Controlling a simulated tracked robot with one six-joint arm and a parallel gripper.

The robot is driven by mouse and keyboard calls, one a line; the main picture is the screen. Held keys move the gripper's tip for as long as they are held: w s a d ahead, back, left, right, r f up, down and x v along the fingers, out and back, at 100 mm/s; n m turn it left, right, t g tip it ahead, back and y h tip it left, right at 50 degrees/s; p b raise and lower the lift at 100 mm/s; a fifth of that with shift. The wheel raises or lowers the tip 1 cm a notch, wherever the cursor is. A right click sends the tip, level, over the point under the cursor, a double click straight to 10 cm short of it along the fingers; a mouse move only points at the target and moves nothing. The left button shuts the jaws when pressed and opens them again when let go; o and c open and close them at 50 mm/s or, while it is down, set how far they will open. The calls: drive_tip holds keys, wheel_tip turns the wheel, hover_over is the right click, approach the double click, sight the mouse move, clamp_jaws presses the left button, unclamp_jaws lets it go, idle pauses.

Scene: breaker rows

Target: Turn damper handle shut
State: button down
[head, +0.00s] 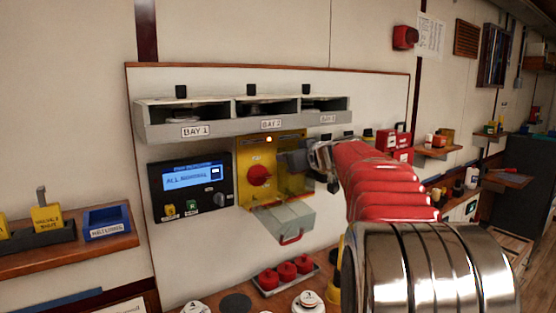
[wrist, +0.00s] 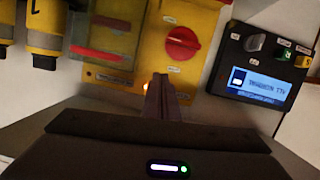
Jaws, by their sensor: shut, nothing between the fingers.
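A red rotary handle (head: 259,176) sits on a yellow panel (head: 247,146) in the middle of the wall board; its label is too small to read. The handle also shows in the wrist view (wrist: 183,45), above the fingertips, with its pale mark slanted. I cannot tell whether this is the damper handle.
A display box (head: 190,187) reading "ALL NORMAL" is left of the panel. A grey shelf (head: 240,121) with labelled bays runs above. A clear-grey box with a red pull (head: 290,238) juts out below. Red knobs lie in a tray (head: 285,283) on the bench.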

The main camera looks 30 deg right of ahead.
drive_tip(key=v, duration=0.3)
drive_tip(key=shift+s, duration=0.3)
idle(0.4)
